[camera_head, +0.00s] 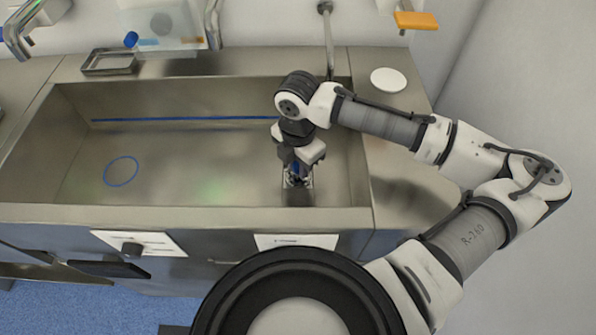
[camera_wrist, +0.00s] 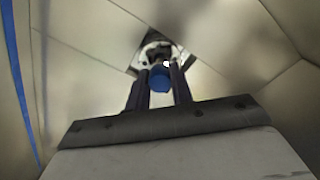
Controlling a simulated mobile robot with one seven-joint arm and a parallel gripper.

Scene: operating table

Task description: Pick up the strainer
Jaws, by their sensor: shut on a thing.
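My gripper (camera_head: 297,176) points down inside the right end of the steel sink, near its front wall. In the wrist view my gripper (camera_wrist: 161,68) has its two dark fingers on either side of a blue part (camera_wrist: 159,79), and it is shut on it. In the head view the strainer is mostly hidden by the gripper. I cannot tell whether it touches the sink floor.
The sink (camera_head: 230,190) has walls close around my gripper at the right and front. Its left part is free, with a blue ring mark (camera_head: 121,171) on the floor. A white disc (camera_head: 388,80) lies on the right counter. A small metal tray (camera_head: 109,62) sits at the back left.

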